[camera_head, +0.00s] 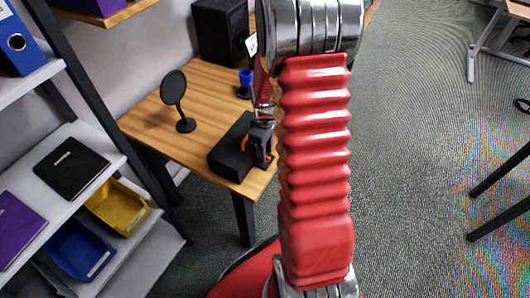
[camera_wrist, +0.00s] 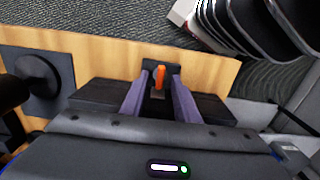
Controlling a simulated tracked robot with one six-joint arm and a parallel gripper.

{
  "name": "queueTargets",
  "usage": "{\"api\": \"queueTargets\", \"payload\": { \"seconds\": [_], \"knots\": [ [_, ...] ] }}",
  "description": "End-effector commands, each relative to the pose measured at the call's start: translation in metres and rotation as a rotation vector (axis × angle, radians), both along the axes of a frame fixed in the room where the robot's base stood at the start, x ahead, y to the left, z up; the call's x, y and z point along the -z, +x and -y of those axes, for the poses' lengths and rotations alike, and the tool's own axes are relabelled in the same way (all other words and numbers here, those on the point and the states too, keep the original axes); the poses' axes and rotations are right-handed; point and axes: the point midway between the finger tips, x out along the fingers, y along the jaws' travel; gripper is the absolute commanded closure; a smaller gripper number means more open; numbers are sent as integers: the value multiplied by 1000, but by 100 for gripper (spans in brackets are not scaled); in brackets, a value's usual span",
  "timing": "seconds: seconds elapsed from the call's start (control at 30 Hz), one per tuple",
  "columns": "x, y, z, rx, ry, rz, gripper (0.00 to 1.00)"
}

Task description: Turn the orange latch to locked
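The orange latch (camera_wrist: 160,76) shows in the wrist view as a short bar, upright in the picture, on a dark mount at the black box (camera_wrist: 100,95). My gripper (camera_wrist: 159,79) is open, with one purple-grey finger on each side of the latch. I cannot tell whether either finger touches it. In the head view the black box (camera_head: 229,150) lies near the front corner of the wooden table, with my gripper (camera_head: 262,146) at its right end. Small orange parts show there, but my gripper and arm partly hide that end.
The wooden table (camera_head: 205,100) also holds a round black stand (camera_head: 173,90), a blue cup (camera_head: 246,77) and a black speaker (camera_head: 220,30). A shelf with a yellow bin (camera_head: 118,207) and a blue bin (camera_head: 75,250) stands at left. Open carpet lies at right.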

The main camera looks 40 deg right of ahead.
Motion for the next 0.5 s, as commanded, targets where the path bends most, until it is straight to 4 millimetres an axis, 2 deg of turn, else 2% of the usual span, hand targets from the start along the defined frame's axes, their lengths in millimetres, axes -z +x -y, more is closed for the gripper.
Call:
{"api": "queueTargets", "payload": {
  "seconds": [0.5],
  "knots": [
    [-75,1,0,0,-2,4,72]
  ]
}}
